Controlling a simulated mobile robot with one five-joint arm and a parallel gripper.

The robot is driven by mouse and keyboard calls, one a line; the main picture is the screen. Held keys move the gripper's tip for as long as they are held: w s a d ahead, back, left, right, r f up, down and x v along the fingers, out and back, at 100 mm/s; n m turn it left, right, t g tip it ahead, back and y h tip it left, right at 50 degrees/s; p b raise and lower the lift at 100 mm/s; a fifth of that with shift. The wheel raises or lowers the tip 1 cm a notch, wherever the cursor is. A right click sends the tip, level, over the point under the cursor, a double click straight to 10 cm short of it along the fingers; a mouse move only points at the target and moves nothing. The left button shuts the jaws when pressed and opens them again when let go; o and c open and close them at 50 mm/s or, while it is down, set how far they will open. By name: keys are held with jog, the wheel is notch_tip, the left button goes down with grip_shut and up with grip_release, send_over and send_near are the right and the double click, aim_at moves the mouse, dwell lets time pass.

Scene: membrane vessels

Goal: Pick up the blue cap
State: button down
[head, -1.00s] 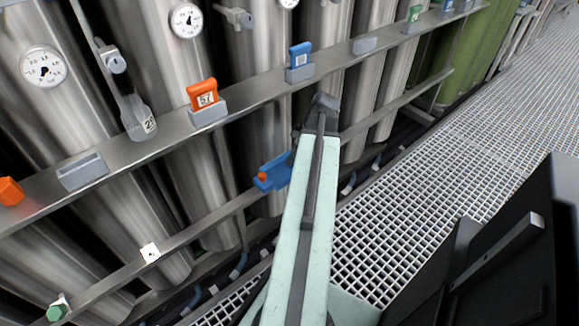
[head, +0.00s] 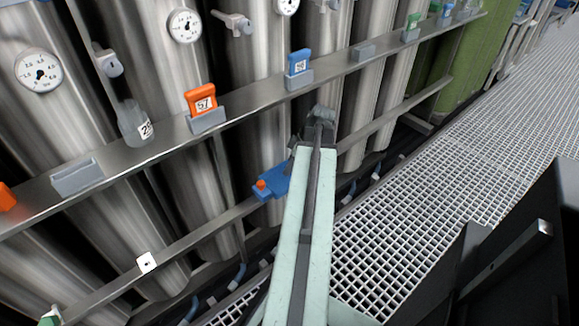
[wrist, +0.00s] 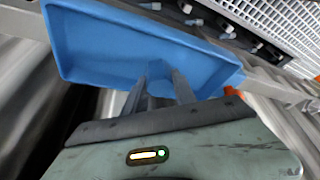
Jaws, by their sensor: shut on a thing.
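My gripper (wrist: 160,80) shows in the wrist view, its two dark fingers closed around a small blue piece (wrist: 160,88). This piece appears to be the blue cap, but its outline blends with the blue tray behind it. The shallow blue tray (wrist: 105,42) spreads across the top of the wrist view, and the fingers reach over its near edge. In the head view the tray (head: 273,181) is by the lower rail, with an orange knob (head: 261,184) at its left end. My arm covers its right side, and my fingertips are hidden there.
The upper rail (head: 255,98) carries an orange tag (head: 202,98), a blue tag (head: 299,62), an empty grey holder (head: 77,177) and a bottle (head: 134,124). Steel vessels stand behind it. Open white grating (head: 440,190) lies to the right.

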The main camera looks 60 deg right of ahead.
jog(key=p+v, duration=0.2)
jog(key=v, duration=0.1)
jog(key=shift+w+r, duration=0.15)
jog(key=shift+w, duration=0.05)
jog(key=s+d, duration=0.4)
jog(key=s, duration=1.2)
jog(key=shift+s, duration=0.35)
jog(key=shift+s+d, duration=0.1)
jog(key=shift+d, duration=0.05)
